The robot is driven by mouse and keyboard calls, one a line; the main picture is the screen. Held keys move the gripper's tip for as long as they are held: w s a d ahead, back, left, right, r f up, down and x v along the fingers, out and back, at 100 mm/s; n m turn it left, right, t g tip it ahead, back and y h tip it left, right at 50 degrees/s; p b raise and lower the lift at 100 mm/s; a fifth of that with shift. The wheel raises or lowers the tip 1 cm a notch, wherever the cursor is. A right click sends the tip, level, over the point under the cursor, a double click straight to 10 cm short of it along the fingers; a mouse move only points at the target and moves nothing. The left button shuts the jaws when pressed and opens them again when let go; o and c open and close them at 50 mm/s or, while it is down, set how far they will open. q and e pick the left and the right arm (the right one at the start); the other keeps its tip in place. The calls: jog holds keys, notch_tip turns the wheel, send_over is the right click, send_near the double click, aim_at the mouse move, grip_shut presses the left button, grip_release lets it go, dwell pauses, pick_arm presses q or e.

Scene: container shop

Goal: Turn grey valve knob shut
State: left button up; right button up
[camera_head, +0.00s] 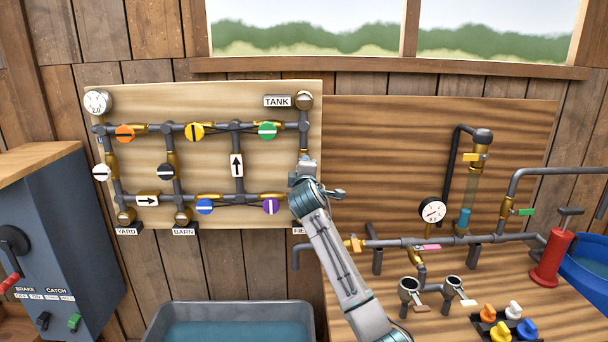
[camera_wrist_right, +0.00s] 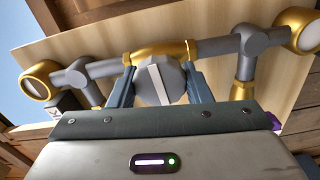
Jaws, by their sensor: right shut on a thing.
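The grey valve knob (camera_wrist_right: 176,82) is round with a white bar on its face and shows in the right wrist view. The bar lies roughly across the gold-collared grey pipe. My right gripper (camera_wrist_right: 160,88) has one finger on each side of the knob and is shut on it. In the head view my right gripper (camera_head: 301,174) is at the right edge of the valve board (camera_head: 217,97), and its hand hides the grey knob there. My left gripper is not in view.
Other board knobs include orange (camera_head: 125,133), yellow (camera_head: 195,131), green (camera_head: 268,130), blue (camera_head: 205,207) and purple (camera_head: 271,206). A gauge (camera_head: 97,102) sits at upper left. A water trough (camera_head: 229,312) stands below. A bench with pipes and a red pump (camera_head: 551,258) is right.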

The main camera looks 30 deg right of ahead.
jog(key=shift+f+m, duration=0.1)
jog(key=shift+m, duration=0.5)
jog(key=o, duration=1)
jog(key=b+v, duration=0.3)
jog(key=v, duration=0.7)
jog(key=shift+s+a+b, duration=0.25)
jog(key=shift+s+b, duration=0.05)
jog(key=shift+b, duration=0.1)
